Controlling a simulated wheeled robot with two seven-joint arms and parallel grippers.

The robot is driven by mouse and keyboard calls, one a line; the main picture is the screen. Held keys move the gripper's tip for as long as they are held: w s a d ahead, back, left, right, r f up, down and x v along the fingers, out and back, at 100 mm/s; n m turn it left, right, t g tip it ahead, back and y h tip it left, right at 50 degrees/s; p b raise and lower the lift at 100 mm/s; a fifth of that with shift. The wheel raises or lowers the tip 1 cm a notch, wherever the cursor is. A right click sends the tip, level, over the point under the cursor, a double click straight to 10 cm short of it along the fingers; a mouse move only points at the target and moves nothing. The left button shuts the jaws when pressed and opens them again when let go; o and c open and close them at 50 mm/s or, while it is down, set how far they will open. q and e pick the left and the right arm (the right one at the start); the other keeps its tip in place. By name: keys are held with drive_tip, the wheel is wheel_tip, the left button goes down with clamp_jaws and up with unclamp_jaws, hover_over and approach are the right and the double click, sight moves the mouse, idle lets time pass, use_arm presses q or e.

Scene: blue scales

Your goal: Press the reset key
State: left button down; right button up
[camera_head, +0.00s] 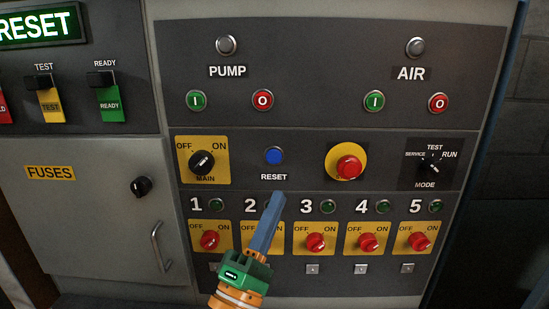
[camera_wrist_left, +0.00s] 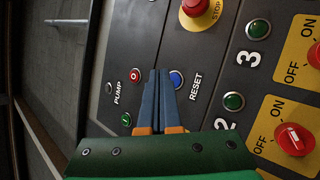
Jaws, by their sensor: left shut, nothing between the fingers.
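The reset key is a round blue button (camera_head: 274,155) in the middle of the dark control panel, with the word RESET under it. It also shows in the left wrist view (camera_wrist_left: 177,79), just right of the fingertips. My left gripper (camera_head: 278,197) is shut and empty. In the head view its blue-grey fingers point up, with the tips just below the RESET label and apart from the button in the picture. In the left wrist view the two fingers (camera_wrist_left: 158,74) lie side by side. The depth gap to the panel is hard to tell. My right gripper is not in view.
The yellow MAIN switch (camera_head: 202,163) is left of the button, and a red stop button (camera_head: 349,167) on yellow is right. Below runs a row of red rotary switches (camera_head: 315,242). Green and red PUMP buttons (camera_head: 229,100) sit above. A lit display (camera_head: 38,26) reads RESET.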

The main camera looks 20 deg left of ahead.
sight(274, 156)
use_arm(q)
drive_tip(key=r, duration=0.1)
drive_tip(key=s+r+n+t, duration=0.1)
drive_tip(key=a+r, duration=0.1)
drive_tip(key=shift+s+n+y, duration=0.15)
drive_tip(key=shift+n+y, duration=0.25)
drive_tip(key=shift+w+a+b, duration=0.4)
drive_tip(key=shift+w, duration=1)
drive_tip(key=shift+w+a+b, duration=0.35)
drive_tip(key=shift+w, duration=1.1)
drive_tip(key=shift+w+a+b, duration=0.4)
drive_tip(key=shift+w, duration=1)
drive_tip(key=shift+w, duration=0.15)
drive_tip(key=shift+w+a, duration=0.1)
drive_tip(key=shift+w, duration=0.2)
